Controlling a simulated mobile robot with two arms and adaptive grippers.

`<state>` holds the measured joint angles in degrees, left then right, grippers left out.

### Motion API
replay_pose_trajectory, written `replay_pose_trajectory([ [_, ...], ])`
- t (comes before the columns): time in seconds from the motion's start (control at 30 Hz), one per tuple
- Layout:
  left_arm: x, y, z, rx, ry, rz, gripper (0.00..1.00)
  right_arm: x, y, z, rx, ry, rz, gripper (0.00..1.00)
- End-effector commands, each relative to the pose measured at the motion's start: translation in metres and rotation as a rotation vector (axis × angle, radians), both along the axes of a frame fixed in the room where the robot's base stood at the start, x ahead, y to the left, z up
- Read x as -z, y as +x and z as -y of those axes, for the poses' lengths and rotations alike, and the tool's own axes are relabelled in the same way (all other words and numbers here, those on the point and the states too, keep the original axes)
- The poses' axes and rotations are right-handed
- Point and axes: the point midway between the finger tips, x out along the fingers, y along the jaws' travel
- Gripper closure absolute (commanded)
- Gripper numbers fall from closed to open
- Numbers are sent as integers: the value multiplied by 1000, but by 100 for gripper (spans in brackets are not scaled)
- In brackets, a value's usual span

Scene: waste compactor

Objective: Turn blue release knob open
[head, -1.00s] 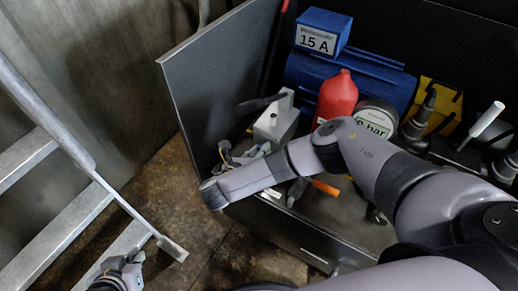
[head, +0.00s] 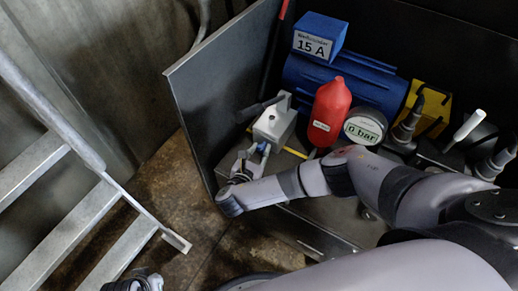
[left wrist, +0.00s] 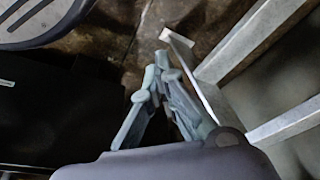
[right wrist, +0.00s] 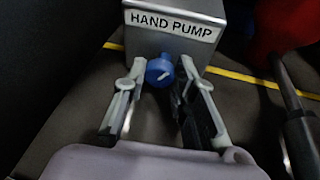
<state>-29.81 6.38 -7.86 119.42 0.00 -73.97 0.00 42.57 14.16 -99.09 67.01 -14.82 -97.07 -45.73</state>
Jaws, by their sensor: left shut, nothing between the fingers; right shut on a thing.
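The blue release knob (right wrist: 160,72) sits on the front of a grey box labelled HAND PUMP (right wrist: 172,24). In the head view the pump box (head: 274,121) stands at the compactor's left, with a bit of the blue knob (head: 262,148) showing beside my right gripper (head: 254,157). My left gripper (left wrist: 158,62) is shut and empty, above the floor near the ladder.
A red bottle (head: 330,110), a 0 bar gauge (head: 364,128) and a blue motor (head: 300,76) stand right of the pump. A grey side panel (head: 205,100) rises close on its left. A metal ladder (head: 85,222) is at far left.

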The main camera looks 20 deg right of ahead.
Motion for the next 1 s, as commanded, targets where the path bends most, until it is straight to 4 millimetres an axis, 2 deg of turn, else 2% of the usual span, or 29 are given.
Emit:
replay_pose_trajectory([
  [0.2,10,-1,0,1,0,-6,100,1,-1,0,0,24,28,100],
  [0.6,12,-1,0,1,0,-6,100,1,-1,0,0,28,32,100],
  [0.63,12,-1,0,1,0,-6,100,1,-1,0,0,28,32,74],
  [0.9,12,-1,1,1,-1,-6,100,1,-1,0,0,27,33,56],
  [1.0,12,-1,1,1,-1,-6,100,1,0,0,0,26,33,55],
])
